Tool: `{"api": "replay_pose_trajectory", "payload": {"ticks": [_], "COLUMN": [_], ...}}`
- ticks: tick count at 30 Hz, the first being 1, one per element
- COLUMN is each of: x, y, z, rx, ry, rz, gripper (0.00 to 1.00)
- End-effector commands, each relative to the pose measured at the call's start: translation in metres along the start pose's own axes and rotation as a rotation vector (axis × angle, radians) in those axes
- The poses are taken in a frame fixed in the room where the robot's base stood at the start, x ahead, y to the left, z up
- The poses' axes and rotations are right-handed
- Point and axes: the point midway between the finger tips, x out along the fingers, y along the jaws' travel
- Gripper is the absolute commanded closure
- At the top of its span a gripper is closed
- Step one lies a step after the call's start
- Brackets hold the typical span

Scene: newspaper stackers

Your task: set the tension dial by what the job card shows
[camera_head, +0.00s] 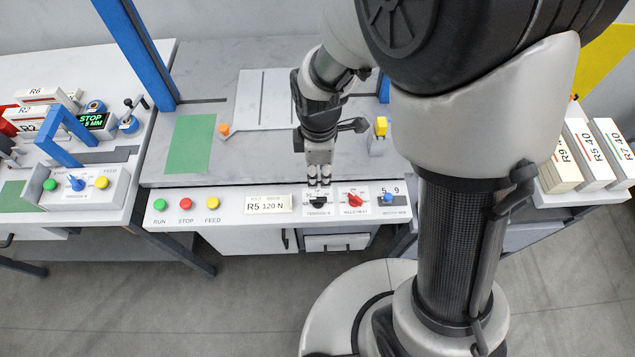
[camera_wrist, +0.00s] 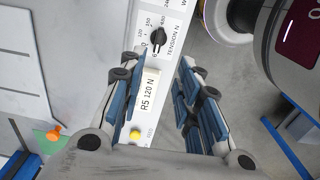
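The black tension dial (camera_head: 318,201) sits on the sloped front panel, labelled TENSION N. It also shows in the wrist view (camera_wrist: 157,38), with a printed number scale around it; its exact setting is too small to read surely. The job card (camera_head: 268,204) left of it reads R5 120 N; it also shows in the wrist view (camera_wrist: 148,95). My gripper (camera_head: 319,182) points down just above the dial. In the wrist view my gripper (camera_wrist: 158,66) is open, its blue-padded fingers apart with nothing between them. Contact with the dial is not visible.
A red dial (camera_head: 354,200) and a blue knob (camera_head: 387,198) lie to the right on the panel. Green, red and yellow buttons (camera_head: 186,205) lie left. A yellow block (camera_head: 380,127) stands behind. A second panel with a blue knob (camera_head: 76,182) is far left.

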Motion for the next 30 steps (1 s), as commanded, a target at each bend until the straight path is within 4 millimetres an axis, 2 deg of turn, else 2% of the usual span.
{"api": "replay_pose_trajectory", "payload": {"ticks": [1,3,15,21,30], "x": [0.016,0.032,0.112,0.131,0.134], "y": [-0.001,-0.001,-0.001,0.0,0.001], "z": [0.0,0.001,0.0,0.0,0.0], "rx": [0.001,0.001,0.002,0.002,0.002], "ry": [-0.002,-0.002,-0.001,0.0,0.0], "rz": [-0.005,-0.004,-0.002,0.0,0.001], "gripper": [0.69,0.69,0.69,0.69,0.69]}}
